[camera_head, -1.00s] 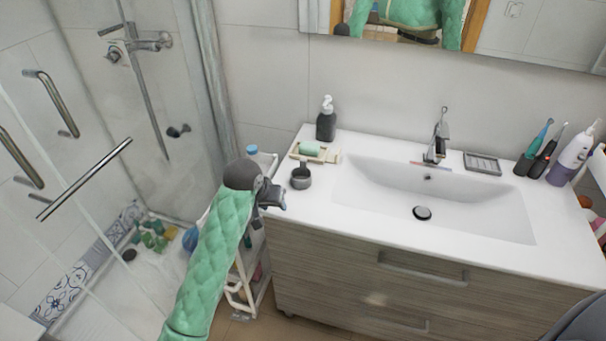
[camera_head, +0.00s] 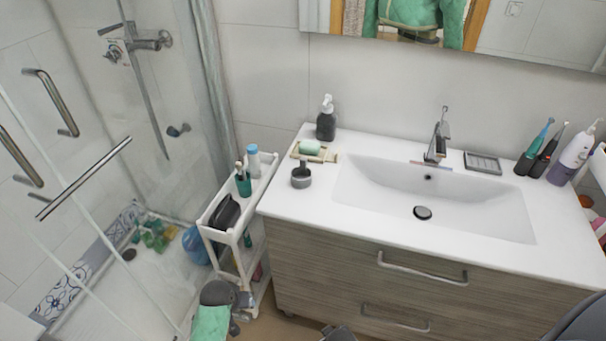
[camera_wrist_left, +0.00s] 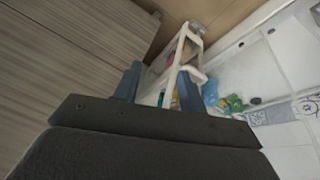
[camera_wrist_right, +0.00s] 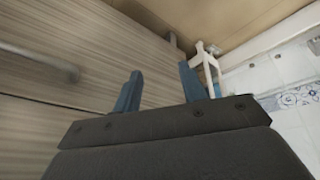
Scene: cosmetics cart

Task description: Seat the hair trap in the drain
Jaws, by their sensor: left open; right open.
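A dark round disc with a pale rim (camera_head: 423,212) sits at the sink's drain; I cannot tell whether it is the hair trap or a stopper. A dark grey cup-like piece with a raised handle (camera_head: 301,178) stands on the counter left of the basin; what it is stays unclear. A dark oval (camera_head: 129,254) on the shower floor may be another drain. My left gripper (camera_wrist_left: 160,75) is open and empty, low by the cart, and shows in the head view (camera_head: 240,301). My right gripper (camera_wrist_right: 160,72) is open and empty, low before the cabinet.
A white cart (camera_head: 211,230) with a teal cup (camera_head: 243,185), a bottle and a black case stands left of the cabinet (camera_head: 330,270). A soap dish (camera_head: 314,155), a dispenser (camera_head: 326,122) and toothbrushes stand on the counter. The glass shower is at left. The counter's front is clear.

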